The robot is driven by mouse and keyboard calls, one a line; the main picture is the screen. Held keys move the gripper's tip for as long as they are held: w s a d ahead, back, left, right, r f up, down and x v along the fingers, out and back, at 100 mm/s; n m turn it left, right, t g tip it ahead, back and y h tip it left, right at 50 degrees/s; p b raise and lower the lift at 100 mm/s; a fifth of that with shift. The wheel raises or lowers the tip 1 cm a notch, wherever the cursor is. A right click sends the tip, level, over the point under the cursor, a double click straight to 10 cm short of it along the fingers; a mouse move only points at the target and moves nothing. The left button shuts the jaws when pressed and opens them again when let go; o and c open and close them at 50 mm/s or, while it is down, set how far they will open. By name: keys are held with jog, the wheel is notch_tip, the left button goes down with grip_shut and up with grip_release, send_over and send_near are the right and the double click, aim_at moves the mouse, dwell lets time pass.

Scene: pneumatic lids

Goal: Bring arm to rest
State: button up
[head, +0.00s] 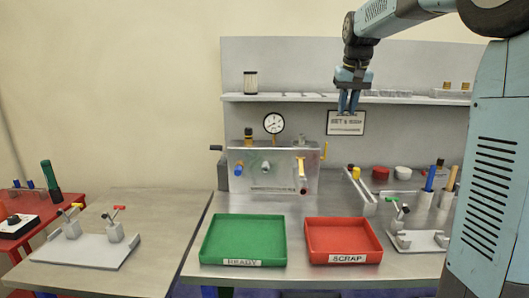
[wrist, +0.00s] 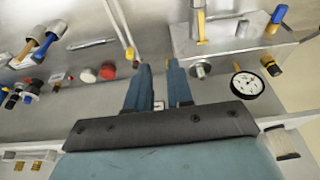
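My gripper (head: 348,110) hangs from my raised arm in the head view, fingers pointing down. It is in front of the wall shelf (head: 300,98) and the framed sign (head: 345,122), above the bench. In the wrist view the two blue fingers of my gripper (wrist: 159,66) are a little apart with nothing between them. The clear test box (head: 272,168), with its pressure gauge (head: 273,123), stands on the bench to the lower left of my gripper in the head view.
A green READY tray (head: 243,239) and a red SCRAP tray (head: 342,240) lie empty at the bench front. A fixture with levers (head: 415,240) and upright tools are at the right. Another lever fixture (head: 85,248) is on the left table. The air around my gripper looks clear.

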jog(key=s+f, duration=0.4)
jog(key=s, duration=0.7)
jog(key=s+f+t, duration=0.1)
jog(key=s+f, duration=0.3)
jog(key=s, duration=0.7)
jog(key=s+f+t, duration=0.1)
jog(key=s+f, duration=0.3)
jog(key=s, duration=0.7)
jog(key=shift+s+a, duration=0.4)
